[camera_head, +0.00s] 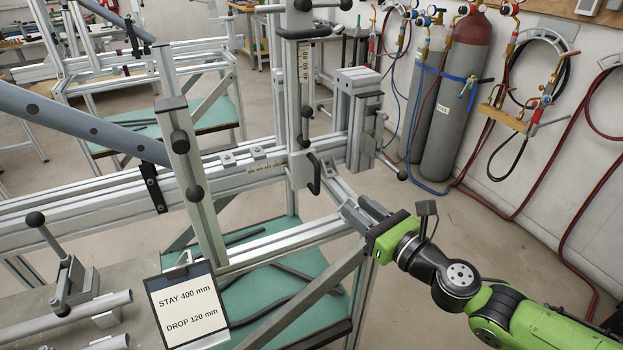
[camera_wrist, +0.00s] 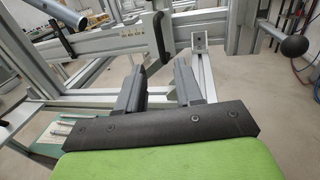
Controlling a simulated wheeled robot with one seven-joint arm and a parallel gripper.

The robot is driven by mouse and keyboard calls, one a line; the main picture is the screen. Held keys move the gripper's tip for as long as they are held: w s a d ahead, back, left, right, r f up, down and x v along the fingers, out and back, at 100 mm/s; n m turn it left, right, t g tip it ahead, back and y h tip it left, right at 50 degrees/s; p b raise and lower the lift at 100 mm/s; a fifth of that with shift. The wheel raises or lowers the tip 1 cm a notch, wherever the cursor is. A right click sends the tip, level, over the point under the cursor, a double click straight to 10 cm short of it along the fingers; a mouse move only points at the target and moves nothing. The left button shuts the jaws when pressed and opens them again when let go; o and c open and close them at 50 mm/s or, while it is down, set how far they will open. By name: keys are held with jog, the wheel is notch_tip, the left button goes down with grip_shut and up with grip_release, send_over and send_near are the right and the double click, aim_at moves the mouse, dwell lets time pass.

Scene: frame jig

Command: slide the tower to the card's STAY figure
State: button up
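The card (camera_head: 188,305) on a dark clipboard reads STAY 400 mm and DROP 120 mm. The tower (camera_head: 291,92) is an upright aluminium post with a vertical scale, black knobs and a black handle (camera_head: 314,174) low on its side. It stands on the long horizontal rail (camera_head: 225,178), which has a scale strip (camera_head: 265,168) left of the tower, too small to read. My gripper (camera_head: 352,209) is in front of the tower, to the right and below its handle, and apart from it. In the wrist view my gripper (camera_wrist: 158,72) has its fingers spread, with nothing between them; the handle (camera_wrist: 162,38) shows beyond.
A clamp block with knobs (camera_head: 363,120) stands at the rail's right end; its round black knob shows in the wrist view (camera_wrist: 294,46). Another post (camera_head: 187,165) stands left of the tower. A grey tube (camera_head: 80,122) slants in from the left. Gas cylinders (camera_head: 455,95) stand behind.

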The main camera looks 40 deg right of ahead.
aim_at(319, 179)
jog(key=w+p, duration=0.5)
jog(key=shift+w+d+r+p, duration=0.1)
jog(key=shift+w+d+p, duration=0.05)
jog(key=shift+w+p, duration=0.35)
jog(key=w, duration=0.5)
jog(key=w+d+b, duration=0.1)
jog(key=w, duration=0.1)
jog(key=shift+w, duration=0.4)
grip_shut()
